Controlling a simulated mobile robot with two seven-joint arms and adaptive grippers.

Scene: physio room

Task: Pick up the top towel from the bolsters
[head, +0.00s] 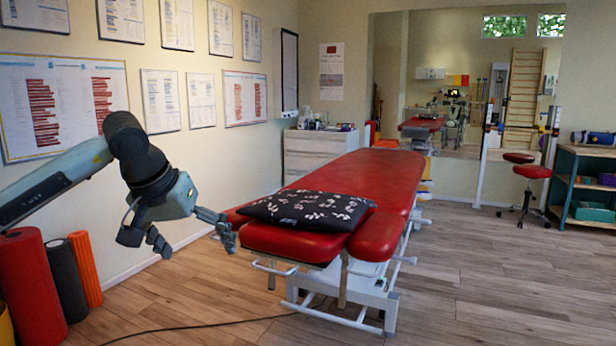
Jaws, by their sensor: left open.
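I see no towel in the head view. Upright rolls that look like bolsters stand on the floor at the lower left: a large red one (32,285), a dark one (68,280) and an orange one (86,268). No towel shows on them. My left gripper (198,244) is open and empty, with its fingers spread. It appears in the picture to the right of the rolls and just left of the treatment table's near end. My right gripper is out of view.
A red treatment table (360,176) on a pale frame fills the middle, with a dark patterned cushion (308,210) on its near end. A cable (210,327) runs over the floor. A red stool (531,172) and a shelf (562,185) stand right. The right foreground floor is clear.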

